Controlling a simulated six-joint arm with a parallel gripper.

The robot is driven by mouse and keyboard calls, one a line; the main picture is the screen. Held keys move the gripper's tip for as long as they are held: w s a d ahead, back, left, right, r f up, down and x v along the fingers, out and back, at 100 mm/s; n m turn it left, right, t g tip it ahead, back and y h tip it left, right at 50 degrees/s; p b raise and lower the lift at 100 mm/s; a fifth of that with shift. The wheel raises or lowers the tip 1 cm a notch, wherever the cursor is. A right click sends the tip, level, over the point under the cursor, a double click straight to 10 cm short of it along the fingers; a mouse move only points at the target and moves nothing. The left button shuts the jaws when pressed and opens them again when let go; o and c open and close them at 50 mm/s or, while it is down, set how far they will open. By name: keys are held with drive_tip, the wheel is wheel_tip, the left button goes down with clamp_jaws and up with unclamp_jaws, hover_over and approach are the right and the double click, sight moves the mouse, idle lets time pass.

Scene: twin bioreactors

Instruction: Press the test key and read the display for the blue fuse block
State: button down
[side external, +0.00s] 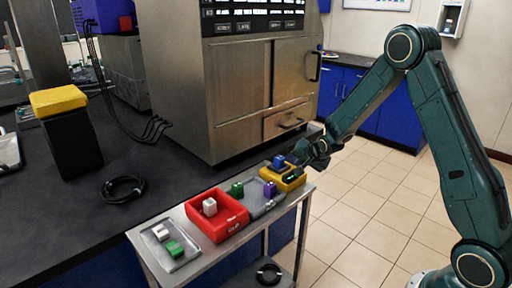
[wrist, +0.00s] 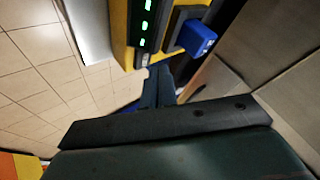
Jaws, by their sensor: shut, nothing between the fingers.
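The blue fuse block (side external: 279,161) sits in the yellow tester (side external: 294,183) at the right end of the steel cart. In the wrist view the blue block (wrist: 197,38) stands in a dark socket on the yellow tester (wrist: 119,22). Beside it is a dark display strip (wrist: 146,22) with several lit green marks, too small and oblique to read. My gripper (wrist: 156,76) is shut and empty, its fingertips at the near end of the display. A small grey part beside the fingertips may be the test key; contact cannot be told.
Left of the tester on the cart are a grey tray with a purple block (side external: 270,190), a green block (side external: 237,189), a red bin (side external: 222,231) holding a white block, and a tray (side external: 170,262) with white and green blocks. A steel cabinet (side external: 235,90) stands behind.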

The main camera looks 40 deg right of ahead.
drive_tip(key=shift+f, duration=0.9)
idle(1.3)
drive_tip(key=shift+r, duration=0.9)
idle(0.3)
drive_tip(key=shift+r, duration=2.5)
